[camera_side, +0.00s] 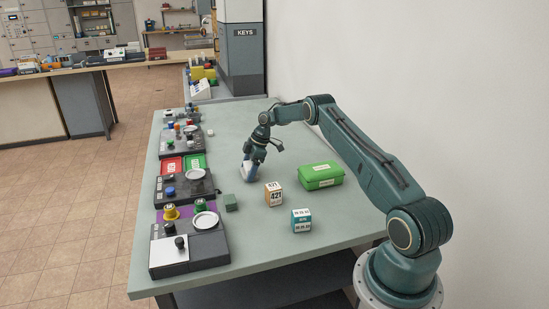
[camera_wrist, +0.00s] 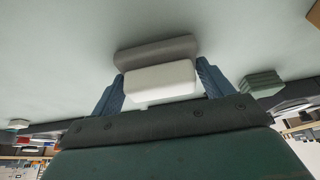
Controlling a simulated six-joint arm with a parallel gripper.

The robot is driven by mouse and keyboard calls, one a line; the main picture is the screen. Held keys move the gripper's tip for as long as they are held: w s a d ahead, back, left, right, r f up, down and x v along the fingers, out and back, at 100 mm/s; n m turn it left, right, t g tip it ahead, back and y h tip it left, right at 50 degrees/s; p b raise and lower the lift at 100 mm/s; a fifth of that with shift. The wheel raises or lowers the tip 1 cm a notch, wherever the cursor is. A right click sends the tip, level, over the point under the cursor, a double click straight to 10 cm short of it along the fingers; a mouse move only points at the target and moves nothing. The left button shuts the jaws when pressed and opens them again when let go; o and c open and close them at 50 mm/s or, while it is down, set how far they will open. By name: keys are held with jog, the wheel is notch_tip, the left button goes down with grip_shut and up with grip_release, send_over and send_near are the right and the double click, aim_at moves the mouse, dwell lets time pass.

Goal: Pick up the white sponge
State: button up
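The white sponge (camera_wrist: 160,82) is a pale block between the two blue fingers of my gripper (camera_wrist: 162,85) in the wrist view. Both fingers appear to touch its ends, so the gripper looks shut on it. A grey band borders the sponge's far side; I cannot tell whether it is a shaded face or a shadow. In the side view, my gripper (camera_side: 248,172) points down at the middle of the table, and the sponge is small and mostly hidden there. I cannot tell whether the sponge is clear of the tabletop.
A green block (camera_side: 231,202) lies nearby and also shows in the wrist view (camera_wrist: 262,84). An orange-and-white cube (camera_side: 273,194), a teal-and-white cube (camera_side: 301,220) and a green case (camera_side: 321,176) stand to the right. Control panels (camera_side: 189,249) line the table's left edge.

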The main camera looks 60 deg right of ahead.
aim_at(248, 165)
jog(key=shift+r, duration=0.15)
jog(key=shift+r, duration=4.9)
